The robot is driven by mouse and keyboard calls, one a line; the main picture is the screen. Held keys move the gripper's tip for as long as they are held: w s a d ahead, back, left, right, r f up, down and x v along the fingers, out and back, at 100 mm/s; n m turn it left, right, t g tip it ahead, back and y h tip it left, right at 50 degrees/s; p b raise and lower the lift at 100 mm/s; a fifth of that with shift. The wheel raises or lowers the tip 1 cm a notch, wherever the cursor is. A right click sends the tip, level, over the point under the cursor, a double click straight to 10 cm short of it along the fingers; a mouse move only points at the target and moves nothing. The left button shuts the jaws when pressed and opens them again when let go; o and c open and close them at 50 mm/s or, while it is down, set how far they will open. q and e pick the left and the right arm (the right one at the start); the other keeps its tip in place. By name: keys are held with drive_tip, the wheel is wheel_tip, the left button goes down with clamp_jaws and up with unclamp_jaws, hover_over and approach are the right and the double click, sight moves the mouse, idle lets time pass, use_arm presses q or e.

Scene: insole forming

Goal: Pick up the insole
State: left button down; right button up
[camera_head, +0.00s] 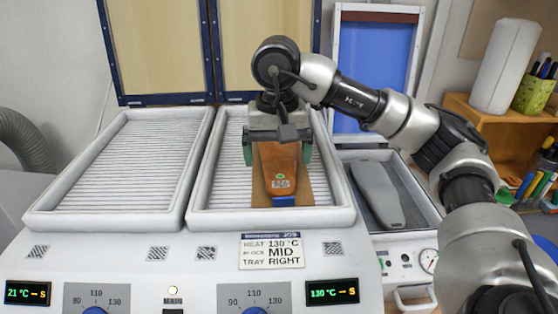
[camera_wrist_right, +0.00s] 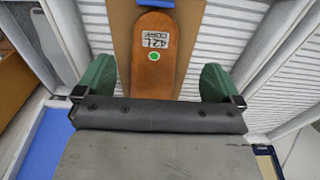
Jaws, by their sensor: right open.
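The insole (camera_head: 280,168) is orange-brown, with a label and a small green dot. It lies on a brown board (camera_head: 296,190) in the right heating tray, with a blue piece (camera_head: 285,201) at its near end. The wrist view shows the insole (camera_wrist_right: 154,60) on the brown board (camera_wrist_right: 189,45). My right gripper (camera_head: 278,160) is above the far part of the insole, its green fingers apart on either side. In the wrist view the right gripper (camera_wrist_right: 157,82) is open and empty. The insole's far end is hidden beneath the gripper. My left gripper is not in view.
The right tray (camera_head: 335,216) and the empty left tray (camera_head: 60,216) have raised white rims. A grey sole-shaped form (camera_head: 380,195) lies in a box at right. Displays (camera_head: 332,291) and knobs line the front. A blue-panelled frame (camera_head: 375,70) stands behind.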

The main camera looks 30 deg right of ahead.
sight(281, 182)
drive_tip(key=shift+d+f+p, duration=0.25)
drive_tip(key=shift+f+p, duration=0.15)
drive_tip(key=shift+f, duration=0.25)
drive_tip(key=f+p, duration=0.2)
drive_tip(key=f, duration=0.1)
drive_tip(key=shift+s+d+f, duration=0.1)
drive_tip(key=shift+s+f, duration=0.1)
drive_tip(key=shift+f, duration=0.6)
drive_tip(key=c, duration=1.1)
drive_tip(key=shift+r, duration=0.15)
